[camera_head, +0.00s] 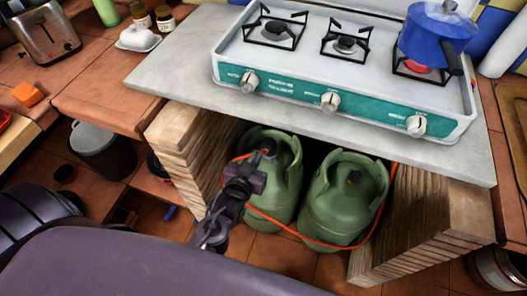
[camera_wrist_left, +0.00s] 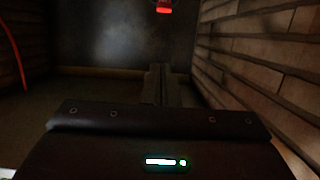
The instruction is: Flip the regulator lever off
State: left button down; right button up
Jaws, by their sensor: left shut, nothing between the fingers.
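Two green gas bottles stand side by side under the stove counter, the left bottle (camera_head: 284,196) and the right bottle (camera_head: 345,205). An orange hose (camera_head: 290,231) runs around them. A small regulator (camera_head: 268,151) shows at the top of the left bottle, partly hidden; its lever position cannot be made out. My left gripper (camera_head: 258,170) is in front of the left bottle, close to the regulator. In the left wrist view its fingers (camera_wrist_left: 157,84) are together and empty. A red part (camera_wrist_left: 163,7), possibly the lever, shows at the top edge beyond the fingertips. My right gripper is out of view.
A stove (camera_head: 345,75) with a blue pot (camera_head: 430,42) stands on the slab (camera_head: 180,72) above. A dark bucket (camera_head: 103,155) stands to the left.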

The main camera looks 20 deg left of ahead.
pick_arm(q)
send_over(264, 152)
jog(key=w, duration=0.1)
notch_tip(264, 152, down, 2)
jog(key=shift+f+b, duration=0.25)
jog(key=shift+b, duration=0.1)
jog(key=f, duration=0.1)
jog(key=s+f, duration=0.1)
jog(key=shift+s+d+f, duration=0.1)
jog(key=shift+s+f, duration=0.2)
jog(key=shift+f, duration=0.1)
jog(key=shift+s+f, duration=0.25)
jog(key=shift+f, duration=0.05)
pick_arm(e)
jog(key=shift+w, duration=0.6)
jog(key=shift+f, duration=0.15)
